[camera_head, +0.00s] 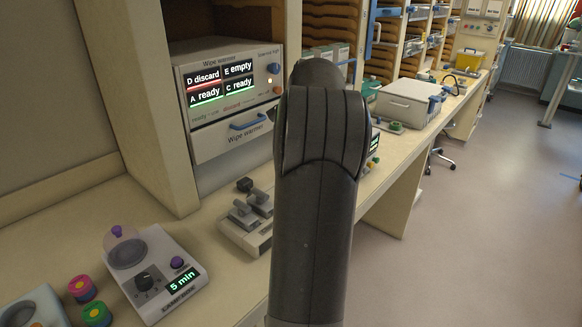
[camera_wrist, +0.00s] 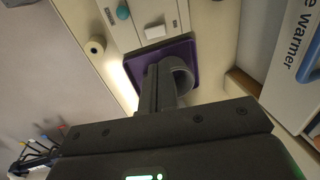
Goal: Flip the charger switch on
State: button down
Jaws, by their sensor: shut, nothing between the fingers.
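I cannot pick out a charger or its switch for certain in either view. A beige box with two grey levers and a dark knob (camera_head: 248,215) stands on the counter, left of my arm; its right side is partly hidden. Part of a device with a lit display (camera_head: 375,146) shows just right of my arm, which hides the rest. My gripper (camera_wrist: 163,72) shows in the wrist view with its dark fingers shut, in front of a purple tray (camera_wrist: 190,92). A grey rounded thing (camera_wrist: 181,72) shows beside the fingertips; I cannot tell whether they touch. In the head view my arm hides the gripper.
A timer device (camera_head: 155,272) reading 5 min stands at the front left, beside pink and green knobs (camera_head: 82,289). A grey case (camera_head: 408,102) sits farther along.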

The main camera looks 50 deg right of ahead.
jog(key=shift+w, duration=0.1)
jog(key=w+f, duration=0.1)
jog(key=f, duration=0.3)
jog(key=w+f, duration=0.1)
jog(key=f, duration=0.4)
jog(key=w+f, duration=0.1)
jog(key=f, duration=0.3)
jog(key=shift+f, duration=0.35)
